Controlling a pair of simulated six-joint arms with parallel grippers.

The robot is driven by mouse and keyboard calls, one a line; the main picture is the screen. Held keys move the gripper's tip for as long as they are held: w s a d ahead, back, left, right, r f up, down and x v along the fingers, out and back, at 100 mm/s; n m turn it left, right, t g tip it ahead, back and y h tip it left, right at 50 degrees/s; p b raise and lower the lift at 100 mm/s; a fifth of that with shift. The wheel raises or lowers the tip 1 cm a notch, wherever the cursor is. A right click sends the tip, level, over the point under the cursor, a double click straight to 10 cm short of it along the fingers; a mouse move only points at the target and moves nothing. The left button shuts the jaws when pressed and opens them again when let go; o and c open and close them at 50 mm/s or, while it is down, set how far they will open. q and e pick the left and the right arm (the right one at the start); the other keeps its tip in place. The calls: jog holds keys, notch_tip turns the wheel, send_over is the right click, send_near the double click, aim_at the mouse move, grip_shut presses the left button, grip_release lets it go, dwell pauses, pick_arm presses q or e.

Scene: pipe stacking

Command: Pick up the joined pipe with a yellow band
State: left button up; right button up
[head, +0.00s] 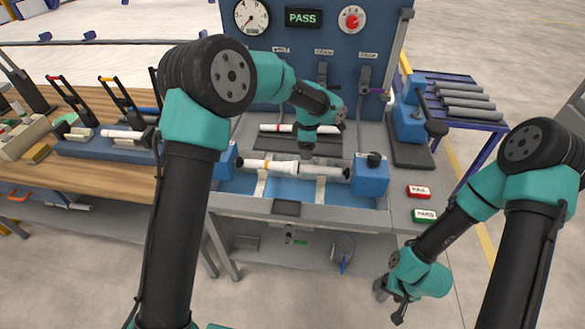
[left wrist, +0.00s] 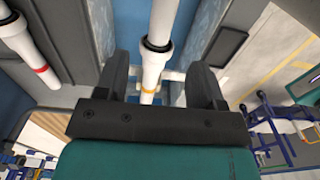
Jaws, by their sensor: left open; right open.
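The joined white pipe with a yellow band (head: 282,167) lies across the test bench, between two blue end blocks. My left gripper (head: 306,153) is above the pipe, right of its middle collar. In the left wrist view its open fingers (left wrist: 160,82) stand either side of the white pipe (left wrist: 162,22), which is not gripped. My right gripper (head: 390,297) is open and empty, low at the right, away from the bench.
A white pipe with a red band (head: 275,128) lies behind on the bench; it also shows in the left wrist view (left wrist: 28,55). The right blue end block (head: 370,178) stands near the pipe's end. A gauge panel rises behind.

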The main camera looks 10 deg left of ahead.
aim_at(305, 166)
pick_arm(q)
jog(key=shift+f, duration=2.35)
jog(key=shift+a+f, duration=0.15)
jog(key=shift+f, duration=1.15)
jog(key=shift+a+f, duration=0.1)
jog(key=shift+f, duration=1.2)
jog(key=c, duration=1.1)
